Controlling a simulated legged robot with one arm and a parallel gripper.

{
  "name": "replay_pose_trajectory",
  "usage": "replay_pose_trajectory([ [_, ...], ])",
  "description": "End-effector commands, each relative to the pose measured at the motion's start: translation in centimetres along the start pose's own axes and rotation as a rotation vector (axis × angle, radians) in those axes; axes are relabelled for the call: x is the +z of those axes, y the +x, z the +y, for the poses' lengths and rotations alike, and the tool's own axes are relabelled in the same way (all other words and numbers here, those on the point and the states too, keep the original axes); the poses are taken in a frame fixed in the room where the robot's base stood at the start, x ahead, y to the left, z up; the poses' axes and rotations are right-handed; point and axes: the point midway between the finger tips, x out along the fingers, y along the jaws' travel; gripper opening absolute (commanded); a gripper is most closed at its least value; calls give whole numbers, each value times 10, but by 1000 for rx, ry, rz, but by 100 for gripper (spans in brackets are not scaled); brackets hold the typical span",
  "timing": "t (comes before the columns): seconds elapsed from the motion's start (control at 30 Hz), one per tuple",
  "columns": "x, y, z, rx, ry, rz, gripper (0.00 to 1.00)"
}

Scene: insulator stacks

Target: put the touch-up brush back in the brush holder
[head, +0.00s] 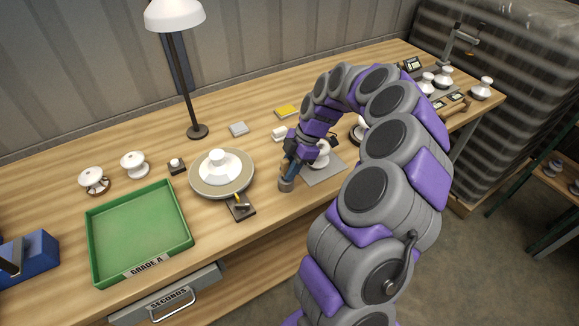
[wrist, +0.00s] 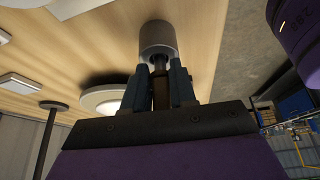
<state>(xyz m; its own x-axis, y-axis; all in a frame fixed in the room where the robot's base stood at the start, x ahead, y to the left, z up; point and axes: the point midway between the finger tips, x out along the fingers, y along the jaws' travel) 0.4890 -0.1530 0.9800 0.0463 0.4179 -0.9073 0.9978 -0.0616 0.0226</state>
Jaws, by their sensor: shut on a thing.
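The brush holder looks to be the small grey cup (head: 286,185) near the front edge of the bench, right of the round turntable. It also shows in the wrist view (wrist: 157,38). My gripper (head: 289,168) points down just above this cup. In the wrist view its two blue fingers (wrist: 159,72) are shut on a dark, slim handle, which looks to be the touch-up brush (wrist: 160,92). The brush's lower end meets the cup's mouth in that view; how deep it sits inside is hidden. In the head view the brush is hidden by my gripper.
A turntable (head: 206,191) with a white insulator stands left of the cup. A dark block with a yellow piece (head: 240,206) lies in front of it. A grey mat (head: 325,172) with a white piece is close right. A green tray (head: 135,232) and lamp (head: 197,131) stand farther left.

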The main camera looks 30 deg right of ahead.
Motion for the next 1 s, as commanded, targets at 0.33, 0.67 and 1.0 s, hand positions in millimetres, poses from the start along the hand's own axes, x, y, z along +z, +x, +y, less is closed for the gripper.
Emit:
replay_pose_trajectory([
  [0.33,2,4,0,0,0,0,38],
  [0.67,2,4,0,0,0,0,56],
  [1.0,1,-22,0,1,1,-1,56],
])
